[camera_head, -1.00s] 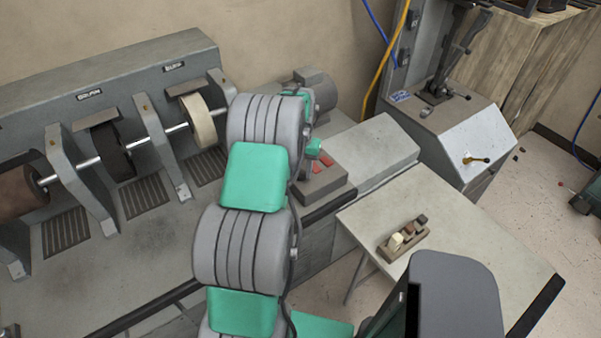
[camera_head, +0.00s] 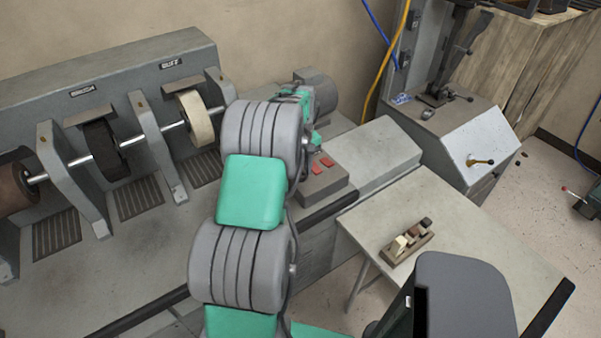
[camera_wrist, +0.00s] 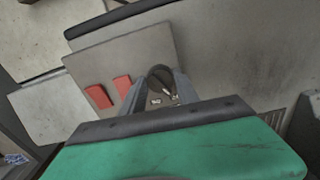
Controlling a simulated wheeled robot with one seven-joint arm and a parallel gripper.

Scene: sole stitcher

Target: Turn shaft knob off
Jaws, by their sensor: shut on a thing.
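The grey-brown control box (camera_head: 318,188) has two red rocker switches (camera_head: 327,161) on its sloped top. It also shows in the wrist view (camera_wrist: 120,55), with the red switches (camera_wrist: 98,96) left of my fingers. My gripper (camera_wrist: 160,95) is at the box's edge, its two grey fingers closed around a small dark rounded part, which I take as the shaft knob (camera_wrist: 159,74). The fingers and the green gripper body hide much of the knob, so its turn position cannot be read. In the head view my arm hides the fingers and knob.
The machine's shaft carries a pale buffing wheel (camera_head: 195,118) and a dark wheel (camera_head: 104,150) left of my arm. A grey motor (camera_head: 316,90) stands behind. A side table (camera_head: 460,225) with a small wooden block holder (camera_head: 407,242) is at the right.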

